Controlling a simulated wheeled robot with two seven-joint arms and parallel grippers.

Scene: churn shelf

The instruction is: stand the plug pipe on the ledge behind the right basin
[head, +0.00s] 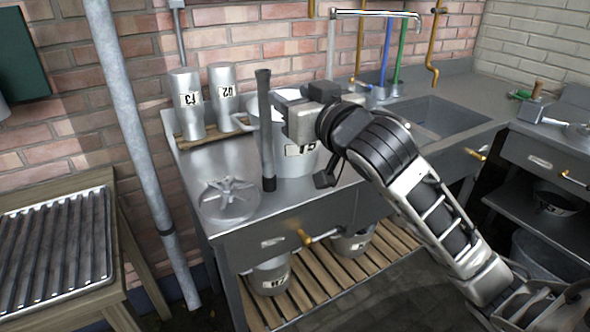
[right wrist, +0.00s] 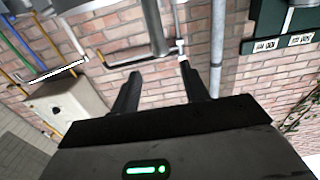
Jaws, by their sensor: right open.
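A dark upright pipe (head: 267,135), which looks like the plug pipe, stands on the steel counter in front of a pale bucket. My right gripper (head: 284,117) is just to its right, open, its fingers pointing left; I cannot tell whether they touch it. In the right wrist view the black fingers (right wrist: 160,92) are apart, with brick wall beyond. The sink basin (head: 436,117) is right of my arm, with a narrow steel ledge (head: 425,88) behind it. My arm hides part of the counter. My left gripper is not in view.
The bucket (head: 290,165) is partly hidden by my gripper. Two metal canisters (head: 188,105) stand on a wooden board at the back left. A spoked disc (head: 230,198) lies at the counter's front left. Blue and green upright pipes (head: 402,50) and a tap rise behind the basin.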

